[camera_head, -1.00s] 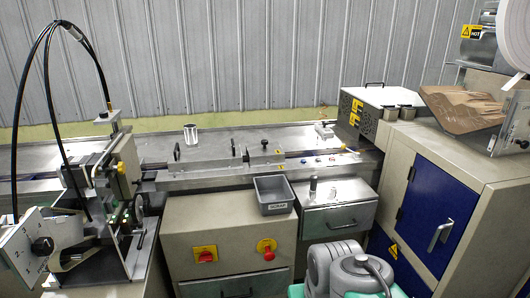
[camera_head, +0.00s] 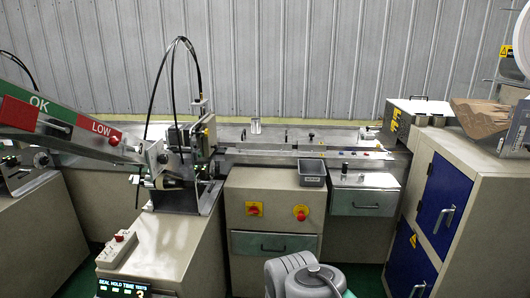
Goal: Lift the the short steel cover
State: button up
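A low steel cover (camera_head: 268,152) with small dark upright knobs lies along the track on the steel machine bed (camera_head: 344,142), at mid picture. It looks closed down flat. I cannot tell for sure whether this is one cover or a short and a long one end to end. My gripper is not in view. Only a grey rounded part of my arm shows at the bottom, well short of the bed.
A grey scrap bin (camera_head: 312,172) hangs at the bed's front, above a cabinet with red knobs (camera_head: 301,212). A station with black hoses (camera_head: 196,150) and a red-green sloped chute (camera_head: 70,130) stand left. A blue-doored cabinet (camera_head: 443,208) stands right. Green floor shows between cabinets.

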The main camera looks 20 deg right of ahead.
aim_at(307, 144)
jog(key=z, duration=1.45)
jog(key=i, duration=1.8)
jog(key=u, duration=1)
jog(key=i, duration=0.75)
jog(key=u, duration=0.95)
